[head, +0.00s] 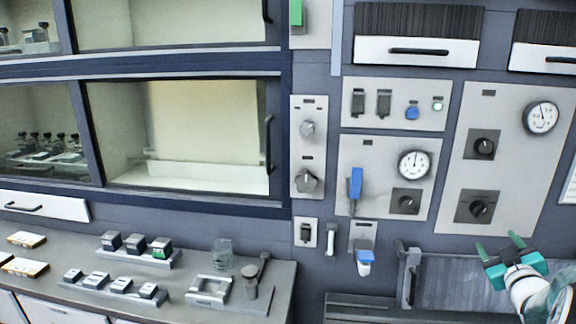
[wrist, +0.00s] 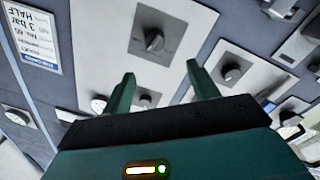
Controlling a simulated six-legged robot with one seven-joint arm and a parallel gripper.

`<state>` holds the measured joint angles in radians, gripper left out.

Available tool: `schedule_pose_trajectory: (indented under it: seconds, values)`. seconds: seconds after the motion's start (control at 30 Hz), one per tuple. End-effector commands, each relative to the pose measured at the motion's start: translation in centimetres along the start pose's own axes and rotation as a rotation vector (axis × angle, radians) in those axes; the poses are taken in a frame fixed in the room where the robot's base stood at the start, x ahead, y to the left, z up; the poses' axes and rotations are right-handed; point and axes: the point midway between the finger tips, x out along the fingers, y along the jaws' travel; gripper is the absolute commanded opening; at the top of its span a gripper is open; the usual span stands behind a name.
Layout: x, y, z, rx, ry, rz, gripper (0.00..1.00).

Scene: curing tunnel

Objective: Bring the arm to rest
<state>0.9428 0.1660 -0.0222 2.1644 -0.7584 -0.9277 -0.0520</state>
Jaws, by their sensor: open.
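My gripper (head: 498,244) shows at the lower right of the head view, with its green fingers spread and nothing between them. In the wrist view my gripper (wrist: 160,82) is also open and empty, its fingers pointing toward the wall panels. A grey panel with a dark rotary knob (wrist: 152,40) lies beyond the fingertips, apart from them. My white wrist shows behind the gripper in the head view. The rest of my arm is out of frame.
A panel with a gauge (head: 541,117) and knobs is above my gripper. A blue-handled lever (head: 355,184) and a blue-handled valve (head: 365,257) are left of it.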

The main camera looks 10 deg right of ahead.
Motion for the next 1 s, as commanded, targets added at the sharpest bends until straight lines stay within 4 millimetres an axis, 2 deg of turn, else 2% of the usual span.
schedule_pose_trajectory:
  seconds: [0.03,0.17,0.27,0.37,0.47,0.57,0.7,0.8,0.9,1.0]
  values:
    - [0.2,-1.1,-1.7,0.004,-0.019,-0.006,0.60]
    - [-0.1,-4.5,-5.5,0.044,-0.133,-0.021,0.60]
    - [-1.6,-7.6,-8.1,0.089,-0.233,-0.045,0.60]
    - [-4.0,-11.1,-10.4,0.141,-0.331,-0.085,0.60]
    - [-7.2,-14.7,-12.2,0.194,-0.433,-0.143,0.60]
    - [-11.2,-18.3,-13.6,0.242,-0.537,-0.221,0.60]
    - [-18.1,-23.3,-15.1,0.294,-0.685,-0.363,0.60]
    - [-23.4,-26.2,-15.6,0.313,-0.785,-0.475,0.60]
    - [-27.6,-28.1,-15.7,0.316,-0.866,-0.568,0.60]
    - [-30.0,-29.0,-15.7,0.313,-0.913,-0.623,0.60]
